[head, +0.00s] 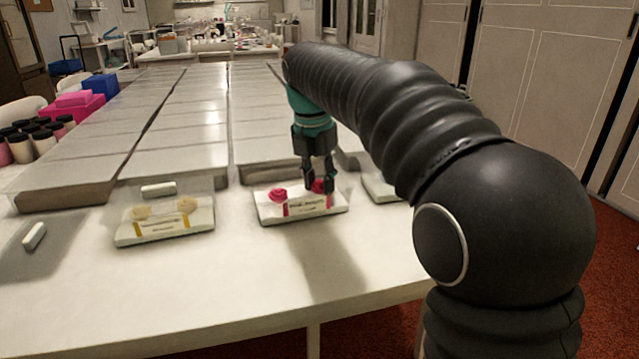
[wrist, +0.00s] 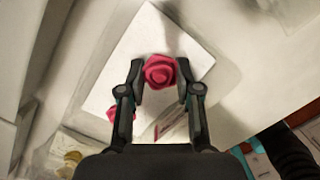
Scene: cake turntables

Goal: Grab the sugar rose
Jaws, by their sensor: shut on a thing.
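A red-pink sugar rose (wrist: 160,71) sits between the two fingertips of my gripper (wrist: 160,84) in the wrist view, and my gripper is shut on it. In the head view this rose (head: 318,186) is partly hidden by the fingers, at the right end of a white board (head: 303,215) with a printed label. A second red-pink rose (head: 278,195) sits at the board's left end, outside the fingers; the wrist view shows part of it (wrist: 112,115). I cannot tell whether the held rose still touches the board.
Another board (head: 165,237) with two cream roses lies to the left, with a small white block (head: 158,189) behind it. Grey raised slabs (head: 185,125) fill the table behind. Dark-lidded jars (head: 40,138) stand at far left.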

